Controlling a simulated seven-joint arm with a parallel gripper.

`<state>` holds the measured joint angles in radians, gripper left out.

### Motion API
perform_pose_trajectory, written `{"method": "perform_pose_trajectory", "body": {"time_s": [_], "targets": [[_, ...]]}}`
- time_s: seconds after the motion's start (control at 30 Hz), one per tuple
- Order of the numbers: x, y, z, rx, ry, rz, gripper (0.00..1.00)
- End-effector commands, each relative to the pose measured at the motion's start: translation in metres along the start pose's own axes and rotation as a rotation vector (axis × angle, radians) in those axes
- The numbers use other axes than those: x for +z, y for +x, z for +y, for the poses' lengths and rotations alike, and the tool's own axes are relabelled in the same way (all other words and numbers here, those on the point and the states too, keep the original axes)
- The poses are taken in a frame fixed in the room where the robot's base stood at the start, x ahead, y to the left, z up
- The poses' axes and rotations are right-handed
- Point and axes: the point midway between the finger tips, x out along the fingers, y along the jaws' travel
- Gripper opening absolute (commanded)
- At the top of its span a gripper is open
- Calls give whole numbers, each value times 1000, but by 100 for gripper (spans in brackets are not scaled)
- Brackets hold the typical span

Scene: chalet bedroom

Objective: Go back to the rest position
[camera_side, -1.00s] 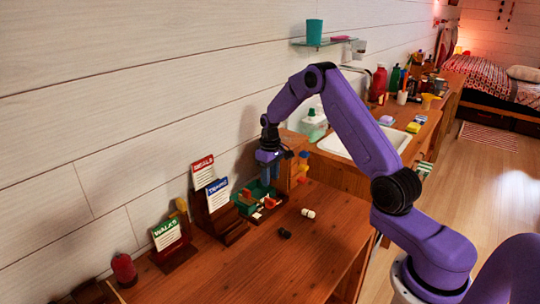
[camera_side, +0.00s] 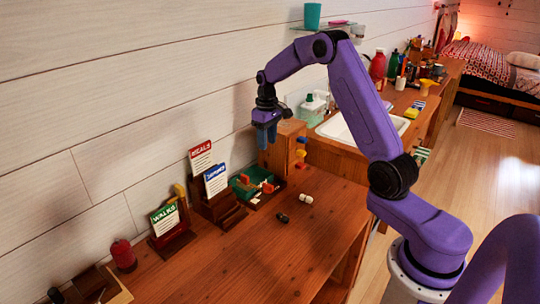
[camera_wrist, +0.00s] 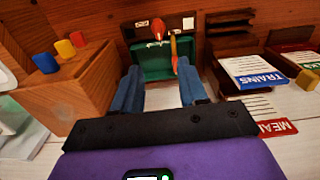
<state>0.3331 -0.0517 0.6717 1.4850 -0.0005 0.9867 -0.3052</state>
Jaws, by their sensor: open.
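My gripper (camera_side: 267,134) is in the air above the back of the wooden table (camera_side: 262,260), higher than the green tray behind the card stands. Its blue fingers are apart with nothing between them; they also show in the wrist view (camera_wrist: 160,92). Beyond the fingertips in the wrist view lies the green tray (camera_wrist: 151,73), with a red piece and an orange piece in it. The side view shows the same tray (camera_side: 262,173) on the table, clear of my gripper.
A wooden block with coloured pegs (camera_side: 278,150) stands close to my gripper. Card stands labelled MEALS (camera_side: 201,157), TRAINS (camera_wrist: 254,68) and WALKS (camera_side: 165,222) line the wall. A black piece (camera_side: 283,218) and a white piece (camera_side: 306,199) lie on the table, whose front is clear.

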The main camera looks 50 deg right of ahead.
Motion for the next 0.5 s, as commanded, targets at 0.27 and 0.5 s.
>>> {"method": "perform_pose_trajectory", "body": {"time_s": [0.27, 0.5], "targets": [[16, -24, -74, 1, -147, 7, 43], [59, -46, -150, 1, -317, 12, 43]]}}
